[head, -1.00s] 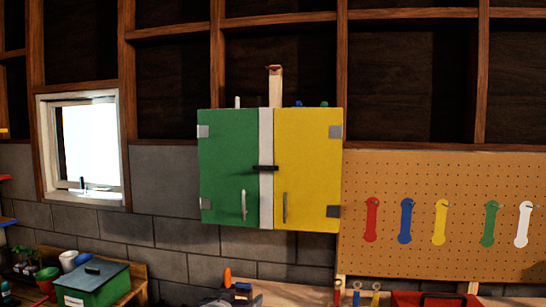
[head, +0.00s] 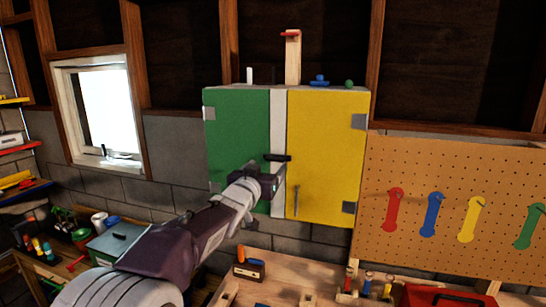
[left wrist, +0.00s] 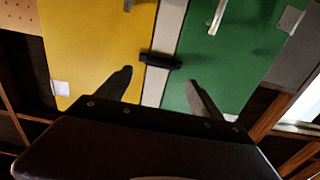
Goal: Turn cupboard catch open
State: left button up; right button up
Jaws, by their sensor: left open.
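The wall cupboard has a green left door (head: 235,125) and a yellow right door (head: 330,150), both closed, with a white strip (head: 278,115) between them. The black catch (head: 278,158) lies level across the strip, reaching onto the yellow door. My left gripper (head: 268,184) is just below and left of the catch, in front of the strip and the green door. In the left wrist view, upside down, my left gripper (left wrist: 160,88) is open and its fingers stand either side of the catch (left wrist: 160,61), apart from it. My right gripper is out of view.
A pegboard (head: 450,180) with coloured hanging tools is on the right. A workbench (head: 300,270) with an orange-handled tool (head: 245,262) and a red toolbox (head: 440,296) lies below. A window (head: 100,115) is at the left.

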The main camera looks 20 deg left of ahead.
aim_at(275, 161)
pick_arm(q)
jog(key=w+p, duration=0.2)
jog(key=w, duration=0.4)
jog(key=shift+d+r, duration=0.1)
jog(key=shift+w+p, duration=0.15)
jog(key=shift+p, duration=0.25)
jog(key=shift+c, duration=0.6)
jog(key=shift+w, duration=0.1)
jog(key=c, duration=1.3)
jog(key=shift+o, duration=0.2)
jog(key=shift+f+m+b, duration=0.2)
jog(key=shift+m+b, duration=0.6)
jog(key=shift+f+m+b, duration=0.15)
jog(key=shift+m+b, duration=0.65)
jog(key=m+b, duration=0.2)
jog(key=m, duration=0.2)
jog(key=shift+d, duration=0.1)
jog(key=m+b, duration=0.2)
jog(key=m, duration=0.3)
jog(key=shift+m, duration=0.4)
jog(key=shift+m+b, duration=0.4)
jog(key=shift+m, duration=2.1)
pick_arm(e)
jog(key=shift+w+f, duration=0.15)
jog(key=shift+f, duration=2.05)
pick_arm(q)
jog(key=shift+f, duration=0.1)
